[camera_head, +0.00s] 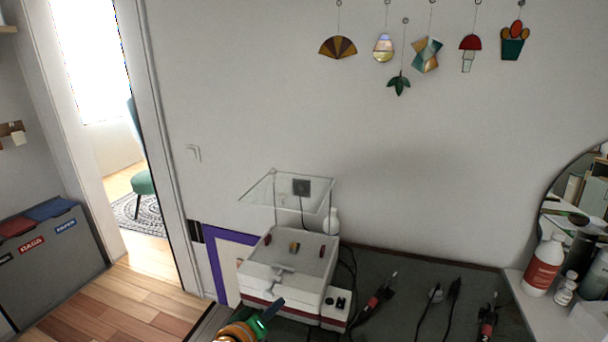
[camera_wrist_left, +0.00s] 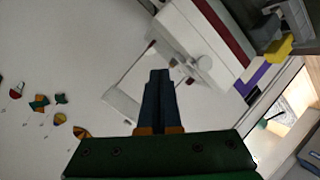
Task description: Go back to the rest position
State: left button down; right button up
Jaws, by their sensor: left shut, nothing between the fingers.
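My left gripper (camera_head: 270,310) shows at the bottom of the head view, with a dark blue finger tip above a green and orange body. In the left wrist view its two blue fingers (camera_wrist_left: 159,76) lie together, shut with nothing between them. In the head view the fingers overlap the front of a white box-shaped machine (camera_head: 262,270); I cannot tell how far apart they are. My right gripper is in neither view.
A clear shield (camera_head: 288,192) stands above the machine. Cabled hand tools (camera_head: 376,300) lie on the dark worktop (camera_head: 415,275) to its right. Bottles (camera_head: 543,265) stand on a white surface at the right. Glass ornaments (camera_head: 425,54) hang on the wall. A doorway opens at the left.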

pick_arm(q)
jog(key=s+a+f+m+g+y, duration=0.2)
jog(key=s+a+f+m+g, duration=0.15)
jog(key=s, duration=0.65)
jog(key=s+a+f+m+g+y, duration=0.1)
jog(key=s+a+f+m+g, duration=0.2)
jog(key=s, duration=0.7)
jog(key=s+a+f+m+g+y, duration=0.1)
jog(key=s+a+f+g+y, duration=0.2)
jog(key=s, duration=0.7)
jog(key=s+f+g+h, duration=0.1)
jog(key=s+f, duration=0.2)
jog(key=f, duration=0.9)
jog(key=s+f, duration=0.2)
jog(key=f, duration=0.9)
jog(key=s+a+f, duration=0.2)
jog(key=s+f, duration=0.3)
jog(key=s, duration=0.3)
jog(key=shift+s+f+m+g, duration=0.25)
jog(key=shift+s+m+g, duration=0.1)
jog(key=shift+g, duration=0.1)
jog(key=shift+a, duration=0.1)
